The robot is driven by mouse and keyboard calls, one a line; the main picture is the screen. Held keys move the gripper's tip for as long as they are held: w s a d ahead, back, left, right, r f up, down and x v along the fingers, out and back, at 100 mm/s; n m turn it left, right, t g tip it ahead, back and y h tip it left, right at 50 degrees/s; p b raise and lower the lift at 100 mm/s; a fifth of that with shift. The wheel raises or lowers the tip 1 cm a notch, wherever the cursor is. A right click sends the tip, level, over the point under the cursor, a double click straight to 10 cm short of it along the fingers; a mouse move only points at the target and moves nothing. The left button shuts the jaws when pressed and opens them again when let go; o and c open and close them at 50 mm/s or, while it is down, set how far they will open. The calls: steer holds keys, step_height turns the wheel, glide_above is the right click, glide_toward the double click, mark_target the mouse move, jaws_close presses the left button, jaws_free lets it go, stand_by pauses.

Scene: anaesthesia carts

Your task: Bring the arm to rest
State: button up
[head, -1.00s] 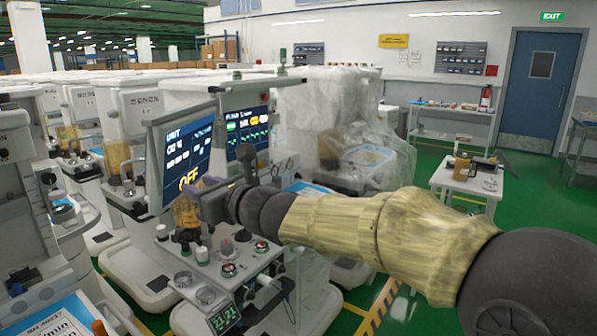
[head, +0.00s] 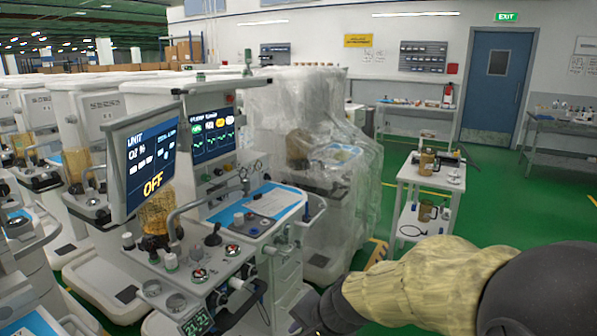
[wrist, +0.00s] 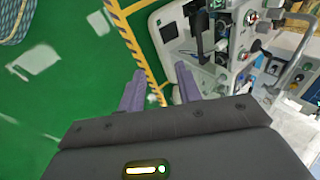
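My arm, in a mottled yellow sleeve with dark joints, crosses the lower right of the head view. Its dark wrist end (head: 325,312) hangs low by the bottom edge, and the fingertips are out of sight there. In the wrist view my gripper (wrist: 160,88) shows two purple-grey fingers held apart with nothing between them. They point over the green floor and its yellow striped line. The nearest anaesthesia cart (head: 215,270) stands left of my wrist in the head view. It also shows at the upper right in the wrist view (wrist: 225,55). My gripper holds nothing.
The cart's screen (head: 147,160) reads OFF. A plastic-wrapped cart (head: 340,190) stands behind it. A small white trolley (head: 430,178) with brown jugs is beyond my arm. Green floor (head: 500,205) is open at the right, toward the blue door (head: 494,85).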

steer(key=s+d+f+n+g+h, duration=0.1)
steer(key=s+d+f+n+h, duration=0.2)
steer(key=d, duration=0.4)
steer(key=s+d+f+n+g+h, duration=0.1)
steer(key=s+d+f+n, duration=0.25)
steer(key=s+d, duration=0.3)
steer(key=w+p+v, duration=0.2)
steer(key=p+v, duration=1.1)
steer(key=shift+w+r+n, duration=0.45)
steer(key=shift+w, duration=0.1)
steer(key=shift+w, duration=0.1)
